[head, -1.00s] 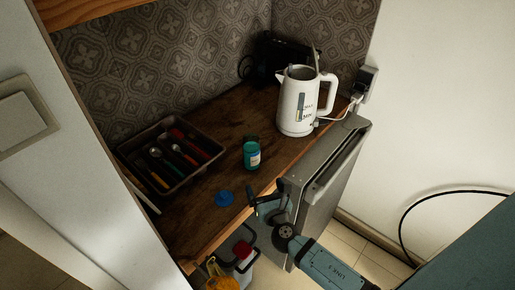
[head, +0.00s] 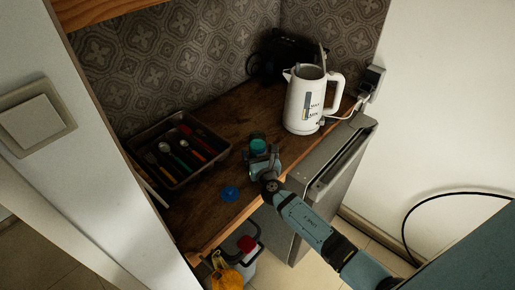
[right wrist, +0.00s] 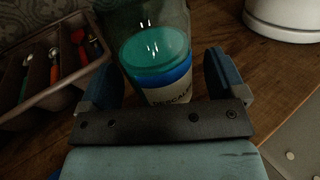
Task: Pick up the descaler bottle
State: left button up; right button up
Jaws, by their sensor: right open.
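The descaler bottle (head: 258,146), teal with a blue and white label, stands on the wooden counter. In the right wrist view the bottle (right wrist: 160,60) shows close up, with part of its label lettering readable. My right gripper (head: 261,158) is open at the bottle. Its two blue-grey fingers (right wrist: 162,82) are on either side of the bottle, and I cannot tell whether they touch it. The bottle's lower part is hidden behind the gripper. My left gripper is not in view.
A white kettle (head: 304,100) stands behind and right of the bottle. A cutlery tray (head: 150,133) is to the left. A blue disc (head: 229,193) lies near the counter's front edge. A small fridge (head: 330,180) stands at the right.

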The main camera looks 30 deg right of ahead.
jog(key=shift+w+d, duration=0.1)
jog(key=shift+w, duration=0.35)
jog(key=shift+c, duration=0.2)
jog(key=c, duration=1.1)
jog(key=shift+c, duration=0.4)
jog(key=shift+r, duration=0.1)
